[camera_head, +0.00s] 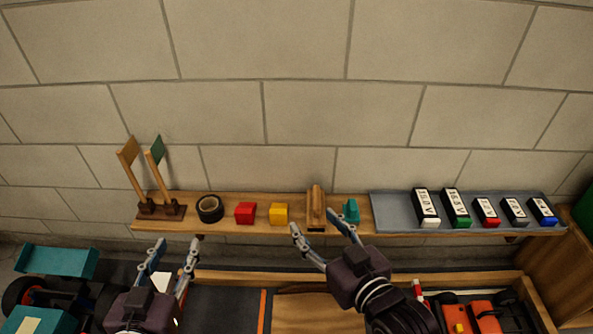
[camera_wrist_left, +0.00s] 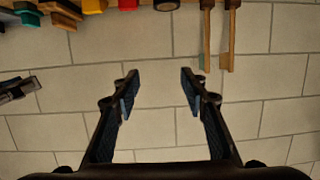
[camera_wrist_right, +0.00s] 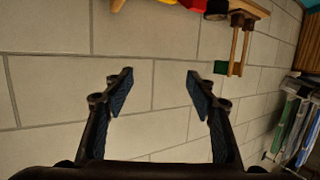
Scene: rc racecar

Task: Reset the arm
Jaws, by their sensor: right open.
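My left gripper (camera_head: 168,257) is in the lower left of the head view, in front of and below the shelf. Its two fingers are spread with nothing between them, and the left wrist view shows the same gap (camera_wrist_left: 158,80) against the wall. My right gripper (camera_head: 315,230) is near the middle, its fingertips overlapping the shelf front below the wooden block (camera_head: 316,203) and teal block (camera_head: 351,210) in the picture. Its fingers are apart and empty, also in the right wrist view (camera_wrist_right: 160,77). I cannot tell whether a fingertip touches the shelf.
The wooden shelf (camera_head: 225,228) on the block wall bears a flag stand (camera_head: 160,211), black tape (camera_head: 210,208), red block (camera_head: 245,212) and yellow block (camera_head: 279,213). A grey mat (camera_head: 395,212) holds several batteries. A teal car (camera_head: 60,262) and orange car (camera_head: 484,316) are below.

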